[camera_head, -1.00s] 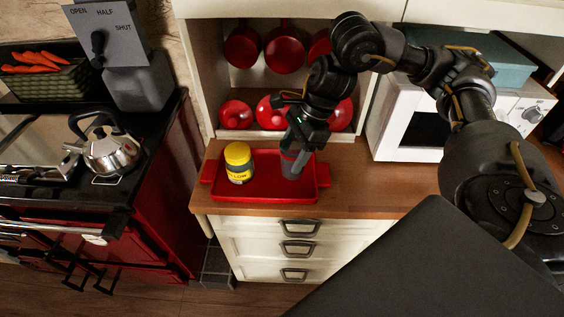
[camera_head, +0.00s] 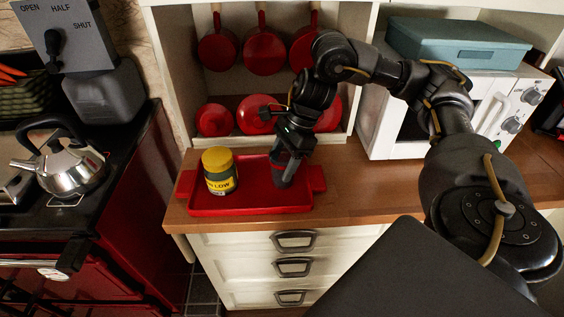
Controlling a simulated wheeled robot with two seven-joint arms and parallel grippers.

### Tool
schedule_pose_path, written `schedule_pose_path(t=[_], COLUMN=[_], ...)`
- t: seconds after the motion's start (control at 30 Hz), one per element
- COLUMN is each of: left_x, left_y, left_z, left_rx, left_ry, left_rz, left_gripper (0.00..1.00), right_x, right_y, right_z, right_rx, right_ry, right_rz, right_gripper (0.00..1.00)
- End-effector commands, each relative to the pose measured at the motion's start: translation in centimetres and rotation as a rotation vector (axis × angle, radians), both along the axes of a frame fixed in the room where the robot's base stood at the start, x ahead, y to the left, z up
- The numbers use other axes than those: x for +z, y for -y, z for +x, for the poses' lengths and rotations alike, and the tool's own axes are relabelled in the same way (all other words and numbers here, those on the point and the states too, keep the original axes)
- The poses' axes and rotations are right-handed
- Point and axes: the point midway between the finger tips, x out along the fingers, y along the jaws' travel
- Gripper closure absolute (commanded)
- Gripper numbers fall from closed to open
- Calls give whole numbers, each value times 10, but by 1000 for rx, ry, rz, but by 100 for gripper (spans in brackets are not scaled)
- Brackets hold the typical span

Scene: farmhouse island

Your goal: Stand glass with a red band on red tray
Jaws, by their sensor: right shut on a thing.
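The red tray (camera_head: 248,204) lies on the wooden counter, with low walls and a handle at each end. My right gripper (camera_head: 284,158) points down over the right part of the tray and is shut on the glass with a red band (camera_head: 283,173). The glass looks dark, with a reddish band near the fingers, and is roughly upright. Its lower end is at the tray floor in the picture; I cannot tell whether it touches. A yellow-lidded jar (camera_head: 219,171) stands in the tray's left part, apart from the glass. My left gripper is not in view.
Red pans (camera_head: 264,50) hang in the cubby behind the tray, above several red rounded items (camera_head: 214,119). A white microwave (camera_head: 400,125) with a blue box (camera_head: 457,45) on top stands right. A kettle (camera_head: 68,165) sits on the stove at left.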

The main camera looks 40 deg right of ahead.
Motion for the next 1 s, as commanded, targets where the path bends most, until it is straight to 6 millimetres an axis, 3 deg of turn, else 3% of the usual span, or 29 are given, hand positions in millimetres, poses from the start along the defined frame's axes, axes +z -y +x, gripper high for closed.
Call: schedule_pose_path(t=[0.4,0.43,0.57,0.83,1.0], left_x=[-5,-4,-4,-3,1], left_y=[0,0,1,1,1], left_z=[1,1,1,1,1], left_rx=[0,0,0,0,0], left_ry=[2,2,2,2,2], left_rz=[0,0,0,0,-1], left_gripper=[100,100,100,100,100], right_x=[-6,-5,-5,-4,7], right_y=[1,1,1,1,4], right_z=[0,-1,-1,0,-1], right_rx=[-2,-2,-2,-2,-3], right_ry=[0,-1,-1,-1,1], right_rz=[1,0,0,0,0], right_gripper=[72,39,22,21,21])
